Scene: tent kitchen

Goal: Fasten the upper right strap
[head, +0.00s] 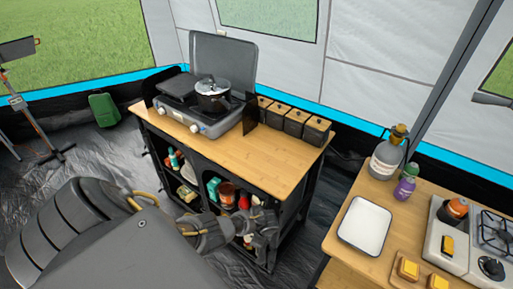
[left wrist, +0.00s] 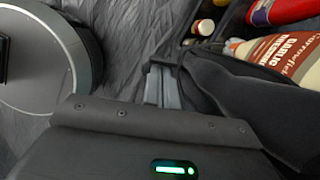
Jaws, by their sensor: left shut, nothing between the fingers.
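The kitchen stand (head: 230,150) has a wooden top and open black shelves. My left arm reaches in from the lower left of the head view. My left gripper (head: 264,238) is in front of the stand's lower right shelves. In the left wrist view its fingers (left wrist: 162,85) are together and hold nothing. A dark fabric flap or panel (left wrist: 245,90) lies right beside the fingers; I cannot tell whether they touch it. I cannot make out the upper right strap; the arm covers part of the stand's front. My right gripper is not in view.
Bottles, including a white labelled one (left wrist: 268,55), stand on the shelves close to my left gripper. A two-burner stove (head: 205,110) with a pot (head: 212,94) and dark canisters (head: 290,117) are on top. A side table (head: 400,190) stands at the right.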

